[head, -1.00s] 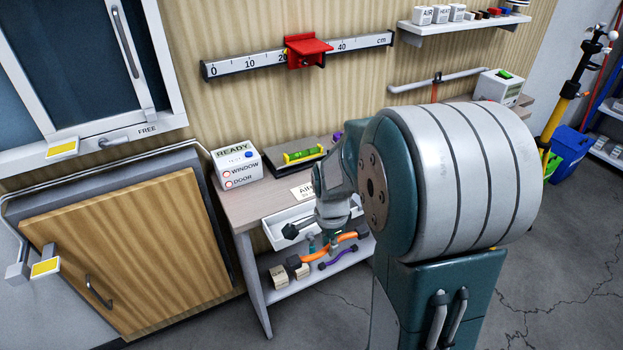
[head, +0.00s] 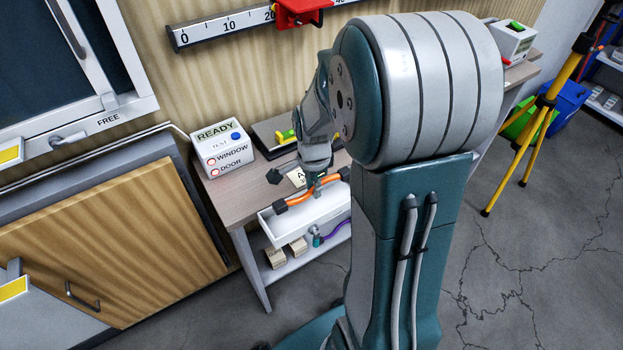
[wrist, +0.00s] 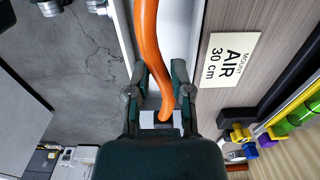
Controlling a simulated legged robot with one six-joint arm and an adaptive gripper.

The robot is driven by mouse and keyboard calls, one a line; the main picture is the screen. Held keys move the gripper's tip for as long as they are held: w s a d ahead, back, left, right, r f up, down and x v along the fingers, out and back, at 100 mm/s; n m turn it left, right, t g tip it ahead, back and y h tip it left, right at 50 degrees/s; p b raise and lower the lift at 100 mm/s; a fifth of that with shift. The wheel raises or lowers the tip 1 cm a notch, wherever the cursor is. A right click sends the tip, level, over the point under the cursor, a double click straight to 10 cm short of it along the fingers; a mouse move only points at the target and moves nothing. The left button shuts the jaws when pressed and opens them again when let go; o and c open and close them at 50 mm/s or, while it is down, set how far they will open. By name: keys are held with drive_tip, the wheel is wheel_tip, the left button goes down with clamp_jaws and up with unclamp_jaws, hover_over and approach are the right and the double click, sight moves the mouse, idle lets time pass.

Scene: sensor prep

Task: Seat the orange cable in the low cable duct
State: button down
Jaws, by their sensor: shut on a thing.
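My gripper (head: 311,184) is shut on the orange cable (head: 297,198), which has dark end pieces and hangs in front of the bench, over a long white open trough (head: 280,236) at the bench's front edge. I cannot tell for sure whether this trough is the low cable duct. In the wrist view the orange cable (wrist: 148,40) runs between the two fingers of my gripper (wrist: 158,85), with a white channel surface (wrist: 176,45) behind it. The cable looks apart from the trough. My arm hides the trough's right end.
On the bench (head: 228,190) stand a READY box (head: 222,147) and an AIR 30 cm label (wrist: 229,60). Wooden blocks (head: 275,258) and a purple cable (head: 337,232) lie on the lower shelf. A wooden cabinet door (head: 110,230) is at left.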

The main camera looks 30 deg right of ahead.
sight(316, 209)
drive_tip(key=f, duration=0.1)
drive_tip(key=d+f, duration=0.1)
drive_tip(key=f, duration=0.1)
drive_tip(key=shift+d+f, duration=0.1)
drive_tip(key=shift+d, duration=0.1)
drive_tip(key=shift+a+f, duration=0.25)
drive_tip(key=shift+f, duration=0.4)
drive_tip(key=shift+a+f, duration=0.2)
drive_tip(key=shift+f, duration=0.55)
drive_tip(key=shift+d+f, duration=0.2)
drive_tip(key=shift+d, duration=0.05)
drive_tip(key=shift+a, duration=0.25)
drive_tip(key=shift+d+f, duration=0.1)
drive_tip(key=shift+f, duration=0.4)
idle(0.4)
drive_tip(key=shift+c, duration=2.3)
unclamp_jaws()
